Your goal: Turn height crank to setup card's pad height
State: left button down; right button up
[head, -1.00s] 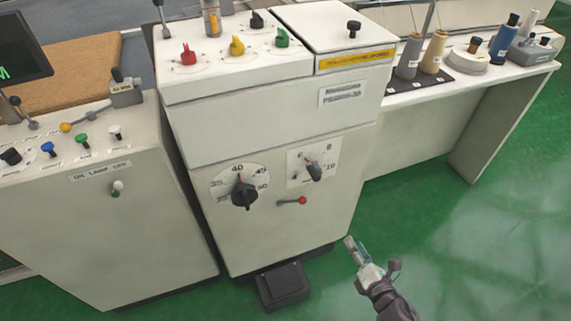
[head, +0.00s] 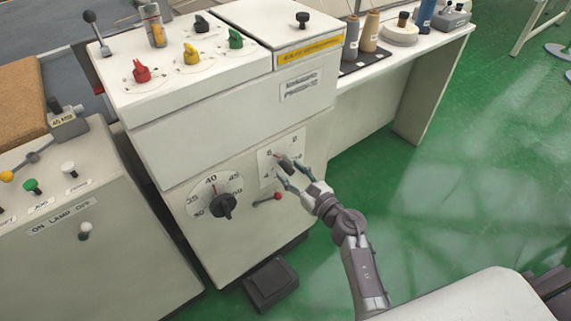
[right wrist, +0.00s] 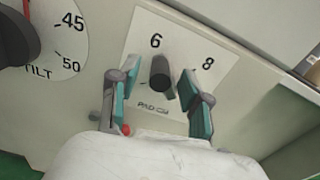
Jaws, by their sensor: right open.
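The pad height crank (head: 284,160) is a dark knob on a white dial marked "PAD cm" on the front of the white machine. In the right wrist view the black crank grip (right wrist: 159,72) stands between the numbers 6 and 8. My right gripper (head: 284,172) is at the dial. Its teal-padded fingers are open, one on each side of the grip, with gaps visible. Whether they overlap it in depth is unclear. The fingers partly hide the dial in the head view. No setup card can be made out. My left gripper is not in view.
The tilt dial with a black knob (head: 222,206) is left of the pad dial. A red-ended lever (head: 277,196) is just below. A dark pedal (head: 270,285) is on the green floor. A side table (head: 436,60) with spools is at right.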

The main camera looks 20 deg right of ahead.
jog(key=shift+x, duration=1.4)
jog(key=shift+c, duration=0.3)
grip_shut()
jog(key=shift+f, duration=0.1)
